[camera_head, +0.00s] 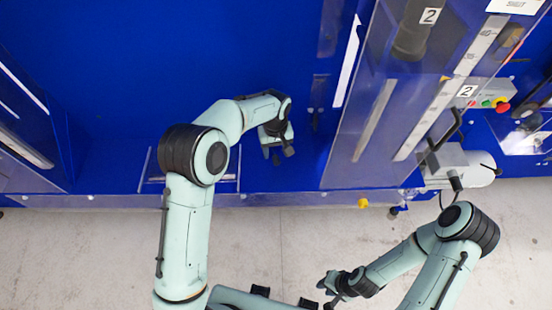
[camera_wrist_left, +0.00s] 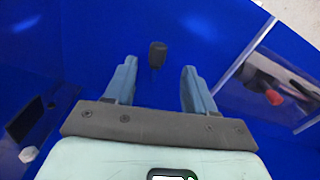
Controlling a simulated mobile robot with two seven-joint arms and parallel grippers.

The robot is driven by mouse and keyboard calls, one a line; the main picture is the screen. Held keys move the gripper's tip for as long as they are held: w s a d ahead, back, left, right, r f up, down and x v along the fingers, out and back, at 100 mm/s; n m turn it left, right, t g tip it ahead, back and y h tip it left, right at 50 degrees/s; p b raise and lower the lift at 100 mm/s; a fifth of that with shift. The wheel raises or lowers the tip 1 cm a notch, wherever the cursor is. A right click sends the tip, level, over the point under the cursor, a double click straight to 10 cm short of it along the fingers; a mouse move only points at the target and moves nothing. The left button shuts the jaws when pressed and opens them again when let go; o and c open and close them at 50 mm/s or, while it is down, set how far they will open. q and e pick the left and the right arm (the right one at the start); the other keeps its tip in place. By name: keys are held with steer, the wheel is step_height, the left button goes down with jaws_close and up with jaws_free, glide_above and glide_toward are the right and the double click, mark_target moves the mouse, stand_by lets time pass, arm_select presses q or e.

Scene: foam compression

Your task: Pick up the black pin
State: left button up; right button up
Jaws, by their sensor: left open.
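The black pin (camera_wrist_left: 157,54) stands out against the blue surface in the left wrist view. It has a dark, blocky head with a thinner shaft below. My left gripper (camera_wrist_left: 157,76) is open, with one finger to each side of the pin's line. The pin shows in the gap between the fingers, around and beyond the tips, and I see no contact. In the head view my left gripper (camera_head: 277,150) hangs over the blue surface near its front edge; small dark shapes there are hard to tell apart. My right gripper (camera_head: 331,285) is low in the head view, off the blue surface, its jaws unclear.
A clear panel (camera_head: 355,130) stands right of my left gripper, beside a tall machine with a ruler scale (camera_head: 470,50). A white motor-like unit (camera_head: 465,168) sits at the right. The blue surface (camera_head: 110,120) left of my left arm is largely clear.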

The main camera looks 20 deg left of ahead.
mark_target(276, 157)
arm_select(q)
steer(key=f, duration=0.3)
steer(key=w+f, duration=0.1)
steer(key=f, duration=0.1)
jaws_close()
